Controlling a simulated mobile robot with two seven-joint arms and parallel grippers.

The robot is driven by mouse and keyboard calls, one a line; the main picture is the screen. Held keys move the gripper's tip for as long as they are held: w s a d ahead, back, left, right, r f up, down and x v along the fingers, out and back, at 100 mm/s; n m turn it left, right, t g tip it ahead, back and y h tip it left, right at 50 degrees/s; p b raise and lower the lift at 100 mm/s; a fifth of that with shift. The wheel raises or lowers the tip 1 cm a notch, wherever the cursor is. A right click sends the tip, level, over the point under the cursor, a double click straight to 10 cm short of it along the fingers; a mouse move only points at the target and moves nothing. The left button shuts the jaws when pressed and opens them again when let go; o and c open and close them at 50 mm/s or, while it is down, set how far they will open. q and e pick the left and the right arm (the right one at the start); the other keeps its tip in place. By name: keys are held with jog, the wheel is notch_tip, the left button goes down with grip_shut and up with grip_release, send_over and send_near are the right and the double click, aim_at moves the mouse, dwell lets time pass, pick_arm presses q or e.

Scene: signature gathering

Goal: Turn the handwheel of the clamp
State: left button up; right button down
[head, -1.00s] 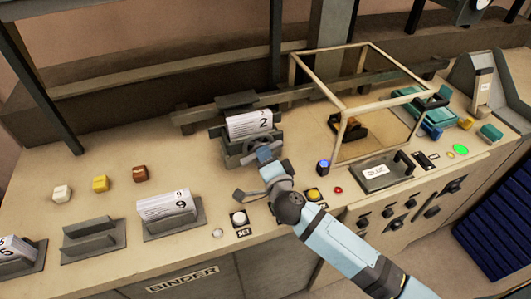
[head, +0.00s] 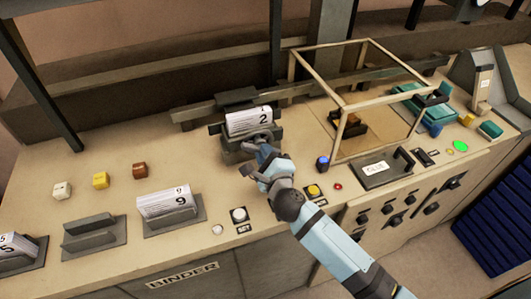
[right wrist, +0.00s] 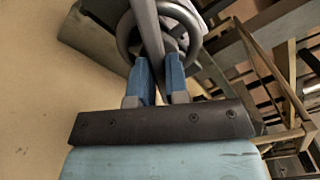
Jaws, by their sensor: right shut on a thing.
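The clamp (head: 232,146) is a dark grey block on the bench, and it holds white printed signatures (head: 248,121) marked 2. My right gripper (head: 264,152) is at the clamp's front, its light blue arm coming from the lower right. In the right wrist view the handwheel (right wrist: 125,38) is a dark grey ring with a bar across it. There my right gripper (right wrist: 160,70) has its blue fingers shut on the lower part of the wheel. My left gripper is not in view.
A clear framed guard box (head: 345,105) stands right of the clamp. Signature holders (head: 95,240) stand at the left, one with a stack (head: 165,200) marked 9. A white button (head: 239,214), a yellow button (head: 314,191) and a blue knob (head: 322,161) lie close to my right arm.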

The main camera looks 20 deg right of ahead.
jog(key=shift+m, duration=0.9)
jog(key=c, duration=1.1)
grip_release()
jog(key=s+b, duration=0.1)
jog(key=s, duration=0.6)
jog(key=s+b, duration=0.1)
jog(key=s, duration=0.5)
jog(key=shift+s+d+b, duration=0.2)
jog(key=shift+s+b, duration=0.15)
jog(key=shift+s, duration=0.05)
